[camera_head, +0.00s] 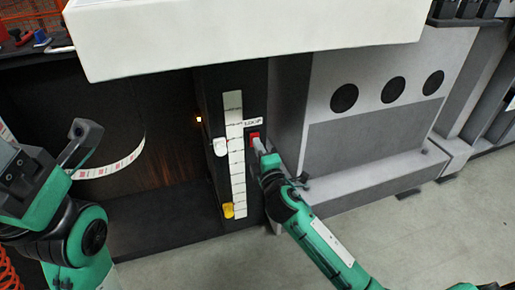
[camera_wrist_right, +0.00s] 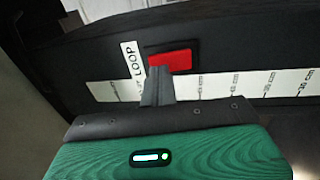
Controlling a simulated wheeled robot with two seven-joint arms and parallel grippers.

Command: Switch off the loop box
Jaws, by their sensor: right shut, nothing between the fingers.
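The loop box has a white LOOP label (camera_head: 253,121) on a dark upright panel, with a red switch (camera_head: 255,135) just below it. In the right wrist view the red switch (camera_wrist_right: 170,61) sits in a black frame beside the LOOP label (camera_wrist_right: 133,62). My right gripper (camera_head: 257,145) is shut and empty, its fingertips at the lower edge of the switch. In the wrist view the shut fingers (camera_wrist_right: 157,72) overlap the switch's lower left corner; I cannot tell if they touch. My left gripper (camera_head: 62,146) is at the far left, away from the panel; its jaw opening is unclear.
A label web (camera_head: 112,168) curves near my left gripper. A white cover (camera_head: 240,35) overhangs above. A grey cabinet (camera_head: 370,135) stands to the right.

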